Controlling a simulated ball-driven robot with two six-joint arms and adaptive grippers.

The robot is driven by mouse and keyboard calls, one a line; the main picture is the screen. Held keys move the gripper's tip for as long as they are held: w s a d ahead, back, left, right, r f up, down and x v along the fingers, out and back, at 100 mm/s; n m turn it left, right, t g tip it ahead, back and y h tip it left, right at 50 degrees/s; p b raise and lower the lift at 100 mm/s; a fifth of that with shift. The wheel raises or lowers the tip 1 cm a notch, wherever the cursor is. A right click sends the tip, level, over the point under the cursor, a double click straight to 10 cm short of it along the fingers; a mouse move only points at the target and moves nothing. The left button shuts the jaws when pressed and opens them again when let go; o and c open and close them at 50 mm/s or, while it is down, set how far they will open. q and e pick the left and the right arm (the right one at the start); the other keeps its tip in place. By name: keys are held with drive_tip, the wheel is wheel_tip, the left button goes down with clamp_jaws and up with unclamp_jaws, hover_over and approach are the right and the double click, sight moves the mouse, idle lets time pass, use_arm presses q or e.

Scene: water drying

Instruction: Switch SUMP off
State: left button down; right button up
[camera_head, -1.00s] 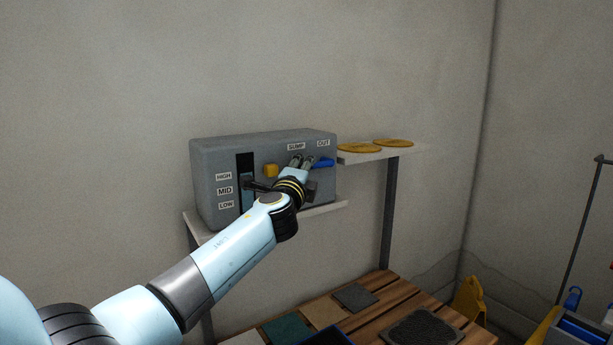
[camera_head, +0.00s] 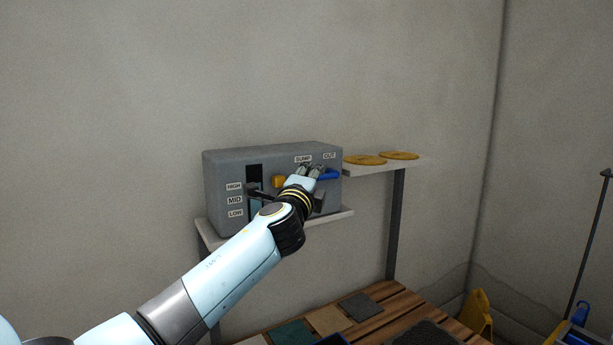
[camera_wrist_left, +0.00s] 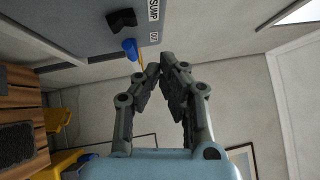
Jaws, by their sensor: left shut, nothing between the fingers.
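The grey control box (camera_head: 225,165) sits on a shelf against the wall. Its SUMP label (camera_head: 303,159) is near the top right, left of the OUT label (camera_head: 329,156). In the left wrist view, a black handle (camera_wrist_left: 122,20) is beside the SUMP label (camera_wrist_left: 154,10), and a blue handle (camera_wrist_left: 130,47) is beside the OUT label. The blue handle (camera_head: 328,175) also shows in the head view. My left gripper (camera_head: 312,170) is shut and empty, just below the SUMP label; in the wrist view its fingertips (camera_wrist_left: 164,62) are apart from both handles. My gripper hides the SUMP handle in the head view. My right gripper is out of view.
A yellow knob (camera_head: 279,181) is left of my gripper on the box. A dark level strip stands by the HIGH, MID and LOW labels. Yellow discs (camera_head: 365,160) lie on the white shelf to the right. A slatted wooden bench (camera_head: 385,318) with mats is below.

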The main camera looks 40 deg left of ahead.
use_arm(q)
drive_tip(key=s+d+r, duration=0.1)
drive_tip(key=s+d, duration=0.1)
drive_tip(key=s, duration=0.3)
drive_tip(key=shift+s+d, duration=0.25)
drive_tip(key=shift+d, duration=0.1)
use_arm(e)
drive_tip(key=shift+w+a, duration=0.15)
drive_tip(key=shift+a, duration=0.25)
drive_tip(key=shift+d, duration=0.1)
